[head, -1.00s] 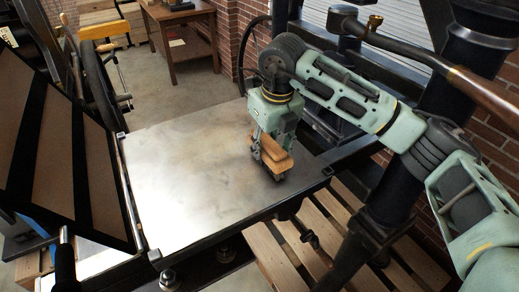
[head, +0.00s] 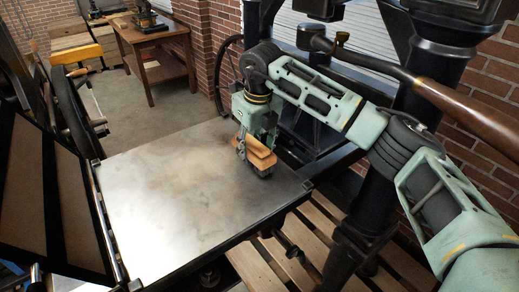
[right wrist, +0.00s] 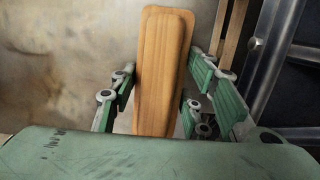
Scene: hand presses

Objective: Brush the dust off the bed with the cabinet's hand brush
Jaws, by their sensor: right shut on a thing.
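The hand brush (head: 260,152) has a light wooden back and dark bristles below. My right gripper (head: 252,158) is shut on it, near the right edge of the press bed (head: 160,205). In the right wrist view the brush's wooden back (right wrist: 162,70) stands between the two green-padded fingers. The bed is a flat grey metal plate with faint brownish, dusty smudges over its middle and far part. The brush is at or just above the plate; I cannot tell whether the bristles touch. My left gripper is not in view.
A hinged frame with brown panels (head: 40,200) stands along the bed's left side. The black press column (head: 395,150) and a lever with a wooden handle (head: 450,98) are at the right. A wooden pallet (head: 262,270) lies below. A wooden table (head: 160,45) stands behind.

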